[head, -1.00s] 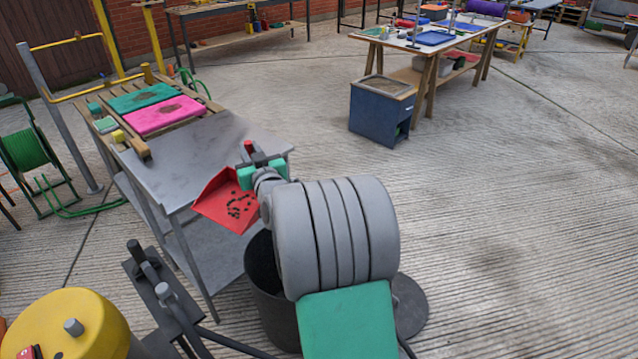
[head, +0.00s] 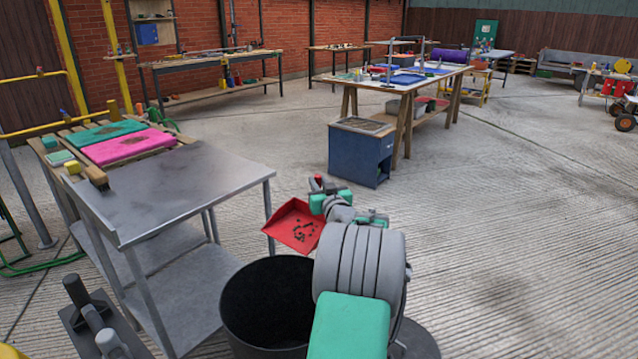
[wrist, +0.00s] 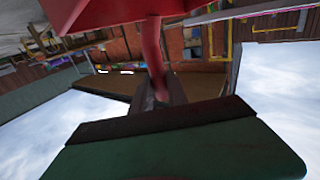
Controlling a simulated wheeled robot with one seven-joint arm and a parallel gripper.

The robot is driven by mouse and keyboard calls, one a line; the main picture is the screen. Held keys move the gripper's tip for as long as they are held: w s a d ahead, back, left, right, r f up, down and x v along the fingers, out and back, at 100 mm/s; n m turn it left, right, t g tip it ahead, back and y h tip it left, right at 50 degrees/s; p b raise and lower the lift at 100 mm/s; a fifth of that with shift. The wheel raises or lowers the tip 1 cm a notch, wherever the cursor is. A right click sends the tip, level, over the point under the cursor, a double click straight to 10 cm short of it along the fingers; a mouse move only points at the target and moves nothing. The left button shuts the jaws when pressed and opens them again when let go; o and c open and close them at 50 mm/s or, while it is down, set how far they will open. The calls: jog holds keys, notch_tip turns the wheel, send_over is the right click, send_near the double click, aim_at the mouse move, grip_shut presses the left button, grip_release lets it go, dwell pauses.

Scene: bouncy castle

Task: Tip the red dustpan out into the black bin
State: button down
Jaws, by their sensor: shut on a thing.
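The red dustpan (head: 288,231) is held up just beyond the far rim of the black bin in the head view, with dark bits lying on its pan. It looks roughly level, not tipped over. My gripper (head: 322,194) is shut on its handle. In the wrist view the red handle (wrist: 153,48) runs down between the jaws (wrist: 158,95), and the pan's red underside or edge (wrist: 125,12) fills the top. The black bin (head: 232,322) stands open on the floor below and nearer; its inside is dark and its right side is hidden by my arm.
A grey metal table (head: 165,190) stands left of the bin, its right end close to the dustpan. A blue cabinet (head: 360,155) stands beyond the gripper. Open concrete floor (head: 500,230) lies to the right.

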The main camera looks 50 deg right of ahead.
jog(key=shift+f+b, duration=0.6)
jog(key=shift+f, duration=0.9)
jog(key=a+r+n+t+y+b, duration=0.1)
jog(key=a+r+n+t+b, duration=0.2)
jog(key=a+n+b, duration=0.4)
jog(key=a+r+n+t+y+b, duration=0.1)
jog(key=a+r+n+t+b, duration=0.3)
jog(key=a+n+b, duration=0.3)
jog(key=shift+s+a+r+t+y, duration=0.3)
jog(key=shift+s+a+r, duration=0.1)
jog(key=shift+a, duration=1.95)
jog(key=shift+d, duration=0.1)
